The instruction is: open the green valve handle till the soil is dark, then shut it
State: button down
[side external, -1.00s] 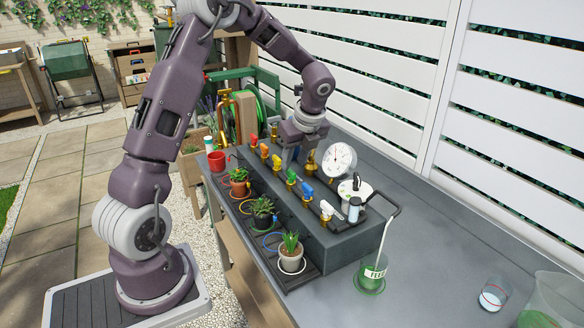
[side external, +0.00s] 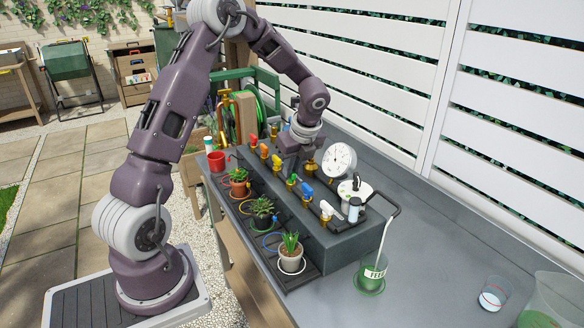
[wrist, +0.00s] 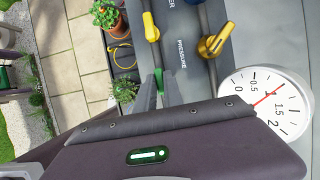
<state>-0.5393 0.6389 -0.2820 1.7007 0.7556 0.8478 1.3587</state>
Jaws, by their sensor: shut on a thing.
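The green valve handle (side external: 291,180) is in the valve row on the grey block, between a yellow and a blue handle. My gripper (side external: 290,174) reaches down onto it from above. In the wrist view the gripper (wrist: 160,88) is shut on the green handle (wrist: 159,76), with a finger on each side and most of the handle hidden. Three potted plants stand in front of the block: one in terracotta (side external: 238,188), one in a dark pot (side external: 262,219), and one in a whitish pot (side external: 291,263). Their soil is too small to judge for darkness.
Red (side external: 254,139), yellow (side external: 277,161), blue (side external: 308,189) and white (side external: 327,209) handles crowd the row. A pressure gauge (side external: 339,160) stands close behind; its red needle points near 1 in the wrist view.

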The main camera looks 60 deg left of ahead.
jog(key=n+g, duration=0.1)
jog(key=n, duration=0.3)
jog(key=shift+w+n+g, duration=0.2)
jog(key=shift+n+g, duration=0.2)
jog(key=n, duration=0.2)
jog(key=n+g+h, duration=0.1)
jog(key=n, duration=0.1)
jog(key=shift+a+g, duration=0.1)
jog(key=shift+g, duration=0.2)
jog(key=n+h, duration=0.1)
jog(key=n, duration=0.3)
jog(key=shift+w+a+n+g+h, duration=0.1)
jog(key=shift+w+n+g+h, duration=0.05)
jog(key=shift+n+g+h, duration=0.25)
jog(key=shift+a+n+h, duration=0.1)
jog(key=shift+n+h, duration=0.7)
jog(key=shift+n, duration=1.2)
jog(key=c, duration=1.5)
grip_release()
jog(key=shift+o, duration=0.2)
